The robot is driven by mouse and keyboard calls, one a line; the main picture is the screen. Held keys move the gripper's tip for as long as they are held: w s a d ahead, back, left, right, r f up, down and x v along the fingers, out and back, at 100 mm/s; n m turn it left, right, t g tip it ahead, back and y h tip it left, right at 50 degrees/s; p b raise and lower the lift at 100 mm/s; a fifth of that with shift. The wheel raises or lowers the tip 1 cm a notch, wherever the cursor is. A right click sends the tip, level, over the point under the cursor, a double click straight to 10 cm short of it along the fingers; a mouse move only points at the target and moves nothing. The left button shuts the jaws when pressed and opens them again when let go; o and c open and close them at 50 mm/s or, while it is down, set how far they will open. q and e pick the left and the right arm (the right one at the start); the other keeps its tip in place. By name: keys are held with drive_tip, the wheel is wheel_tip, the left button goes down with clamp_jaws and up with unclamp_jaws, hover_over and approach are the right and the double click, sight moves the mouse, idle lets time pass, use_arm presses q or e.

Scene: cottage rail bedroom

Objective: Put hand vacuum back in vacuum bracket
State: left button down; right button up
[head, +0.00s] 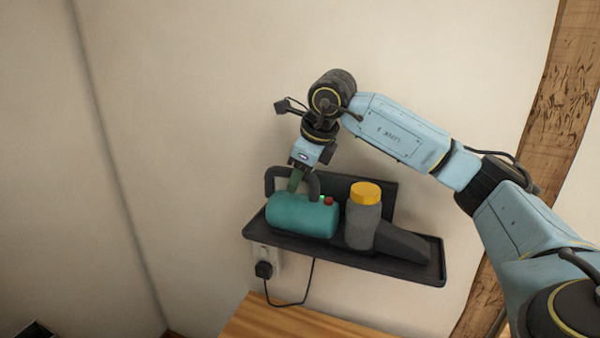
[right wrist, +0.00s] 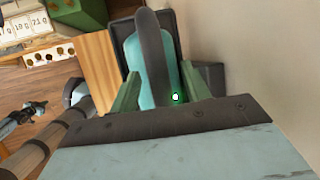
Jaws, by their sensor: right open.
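The hand vacuum (head: 302,214) has a teal body, a dark loop handle, a grey cup with a yellow cap and a dark nozzle pointing right. It rests on the dark tray of the wall vacuum bracket (head: 420,270). My right gripper (head: 295,181) is open at the handle, pointing down from above. In the right wrist view the dark handle (right wrist: 154,60) lies between its spread green fingers (right wrist: 158,85), with the teal body beneath. A green light shows on the vacuum beside the handle. I do not see my left gripper.
A wall socket with a black plug (head: 264,269) and hanging cord is under the bracket. A wooden surface (head: 285,322) lies below. A timber post (head: 562,95) stands at the right. The wall left of the bracket is clear.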

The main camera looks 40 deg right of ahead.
drive_tip(key=v, duration=1.3)
drive_tip(key=shift+r, duration=0.2)
